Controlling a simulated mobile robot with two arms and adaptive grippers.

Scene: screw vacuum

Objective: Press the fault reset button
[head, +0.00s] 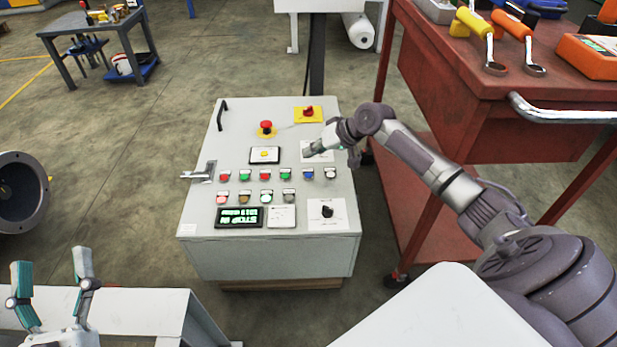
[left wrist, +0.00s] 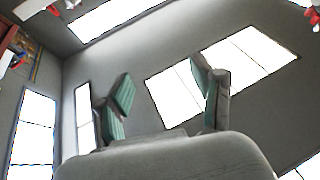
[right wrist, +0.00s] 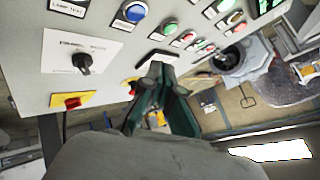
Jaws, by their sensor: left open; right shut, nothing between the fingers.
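A sloped grey control panel (head: 205,240) stands in the middle of the head view. It has a row of red, green, blue and white buttons. Their labels are too small to read there, so I cannot tell which is the fault reset button. The blue button (head: 308,174) also shows in the right wrist view (right wrist: 135,12), near a white button's "LAMP TEST" plate (right wrist: 68,7). My right gripper (head: 308,150) is shut and empty above the panel, just behind this row; its fingers show in the right wrist view (right wrist: 160,85). My left gripper (head: 50,268) is open and empty, away from the panel.
A red emergency button (head: 266,128) and a red switch on a yellow plate (head: 308,113) are behind the button row. A black selector (head: 327,211) and green display (head: 239,216) are in front. A red tool cart (head: 470,120) stands close on the right.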

